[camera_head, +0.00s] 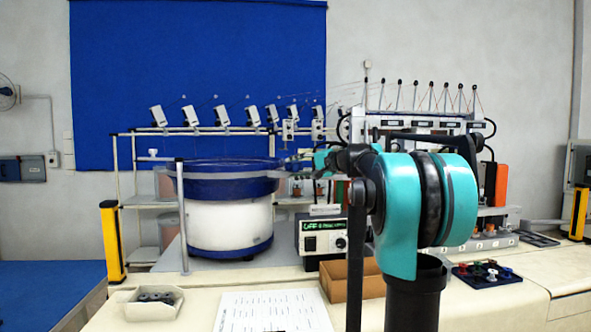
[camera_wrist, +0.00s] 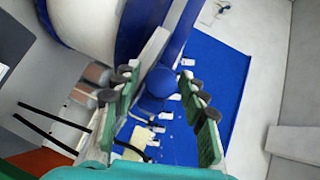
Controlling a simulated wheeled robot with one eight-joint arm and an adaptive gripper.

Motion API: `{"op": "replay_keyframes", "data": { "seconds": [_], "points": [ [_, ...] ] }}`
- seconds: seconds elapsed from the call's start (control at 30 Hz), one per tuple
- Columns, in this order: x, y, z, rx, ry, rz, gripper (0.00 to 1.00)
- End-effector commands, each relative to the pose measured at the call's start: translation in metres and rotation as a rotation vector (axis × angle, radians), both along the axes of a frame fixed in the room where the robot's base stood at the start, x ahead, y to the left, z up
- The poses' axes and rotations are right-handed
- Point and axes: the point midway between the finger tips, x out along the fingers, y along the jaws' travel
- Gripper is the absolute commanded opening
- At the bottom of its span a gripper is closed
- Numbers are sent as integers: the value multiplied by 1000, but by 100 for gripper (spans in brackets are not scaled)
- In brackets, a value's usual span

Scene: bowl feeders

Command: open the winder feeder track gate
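The bowl feeder, a white drum (camera_head: 228,222) with a blue bowl (camera_head: 222,186) on top, stands left of centre in the head view. In the wrist view its white drum and blue rim fill the upper left, with a grey track bar (camera_wrist: 156,48) beside the rim. A round blue knob (camera_wrist: 157,82) shows between the fingertips of my gripper (camera_wrist: 161,76). The green fingers are spread, with visible gaps to the knob on both sides. In the head view my gripper (camera_head: 303,161) is at the bowl's right edge. I cannot tell the gate's position.
A control box (camera_head: 323,236) with a green display stands below my gripper. A brown carton (camera_head: 345,282), a white bin (camera_head: 150,305) and a paper sheet (camera_head: 272,311) lie on the bench. Racks of wire guides stand behind. A yellow post (camera_head: 112,242) is at left.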

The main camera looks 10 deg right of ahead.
Motion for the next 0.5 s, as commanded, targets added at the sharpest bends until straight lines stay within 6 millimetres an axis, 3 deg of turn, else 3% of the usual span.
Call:
{"op": "replay_keyframes", "data": {
  "seconds": [0.03, 0.3, 0.5],
  "points": [
    [0, 0, 0, 0, 0, 0, 33],
    [0, 0, -1, -2, 1, 0, 0],
    [0, -1, -2, -5, 1, 0, 0]
  ]
}}
